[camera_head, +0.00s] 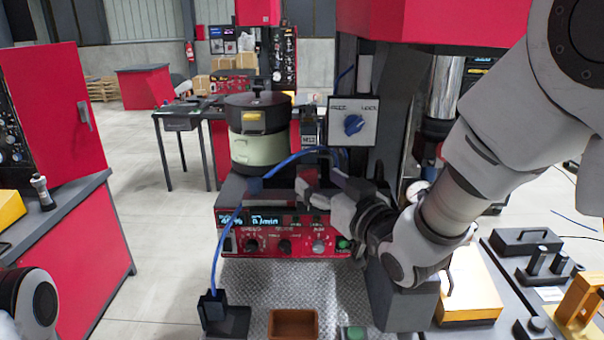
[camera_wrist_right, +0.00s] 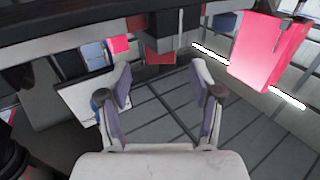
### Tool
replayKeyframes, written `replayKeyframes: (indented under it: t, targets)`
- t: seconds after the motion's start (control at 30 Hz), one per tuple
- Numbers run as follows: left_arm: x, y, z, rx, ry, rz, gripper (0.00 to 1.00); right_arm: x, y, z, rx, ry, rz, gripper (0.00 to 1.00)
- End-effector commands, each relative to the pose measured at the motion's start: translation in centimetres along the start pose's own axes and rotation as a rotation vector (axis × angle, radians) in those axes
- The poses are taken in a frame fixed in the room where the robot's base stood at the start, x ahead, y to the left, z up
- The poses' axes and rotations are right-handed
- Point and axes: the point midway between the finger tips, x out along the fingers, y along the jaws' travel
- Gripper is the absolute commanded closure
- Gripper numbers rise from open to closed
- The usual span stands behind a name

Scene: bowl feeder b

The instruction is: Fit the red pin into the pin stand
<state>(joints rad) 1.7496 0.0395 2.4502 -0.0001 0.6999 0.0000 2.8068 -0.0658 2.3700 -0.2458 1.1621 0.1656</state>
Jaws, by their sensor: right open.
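I cannot make out a red pin in either view. I cannot identify the pin stand for certain; a dark block with two upright black posts (camera_head: 536,262) stands on the right-hand bench. My right gripper (camera_head: 320,196) is in front of the feeder's red control panel (camera_head: 283,246), close to the blue cable. In the right wrist view my right gripper (camera_wrist_right: 160,84) has its two fingers spread with nothing between them. Only a piece of my left arm shows at the lower left of the head view, and its gripper is out of frame.
A bowl feeder (camera_head: 258,148) stands behind the panel. A blue cable (camera_head: 220,238) runs down to a black block on the metal plate. A brown bin (camera_head: 293,323) lies at the front. A yellow box (camera_head: 470,290) and yellow bracket (camera_head: 580,298) are on the right.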

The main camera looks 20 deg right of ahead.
Motion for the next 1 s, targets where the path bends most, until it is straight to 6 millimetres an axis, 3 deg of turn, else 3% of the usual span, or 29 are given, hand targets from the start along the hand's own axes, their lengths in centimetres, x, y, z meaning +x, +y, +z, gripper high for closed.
replayKeyframes:
  t: [0.13, 0.23, 0.47, 0.5, 0.67, 0.7, 1.0]
  targets:
    - [-2.4, 0.0, 0.0, 0.000, 0.000, 0.000, 0.60, 2.6, 0.2, -0.7, -0.001, -0.002, 0.000, 0.35]
    - [-2.9, 0.0, 0.0, 0.000, 0.001, 0.000, 0.60, 4.2, 0.2, -0.3, -0.002, -0.002, -0.001, 0.35]
    - [-2.7, 0.0, 0.0, -0.001, 0.000, 0.000, 0.60, 4.8, 0.2, 0.1, -0.001, -0.002, 0.001, 0.35]
    - [-2.7, 0.0, 0.0, -0.001, 0.001, 0.000, 0.60, 4.8, 0.2, 0.1, -0.001, -0.002, 0.001, 0.39]
    - [-2.7, 0.0, 0.0, 0.000, 0.000, 0.000, 0.60, 4.8, 0.2, 0.0, 0.000, -0.002, 0.001, 0.96]
    - [-2.7, 0.0, 0.0, -0.001, 0.000, 0.000, 0.60, 4.8, 0.2, 0.0, -0.001, -0.002, 0.001, 1.00]
    - [-2.8, 0.0, 0.0, -0.001, 0.001, 0.000, 0.60, 4.8, 0.2, -0.1, -0.001, -0.002, 0.001, 1.00]
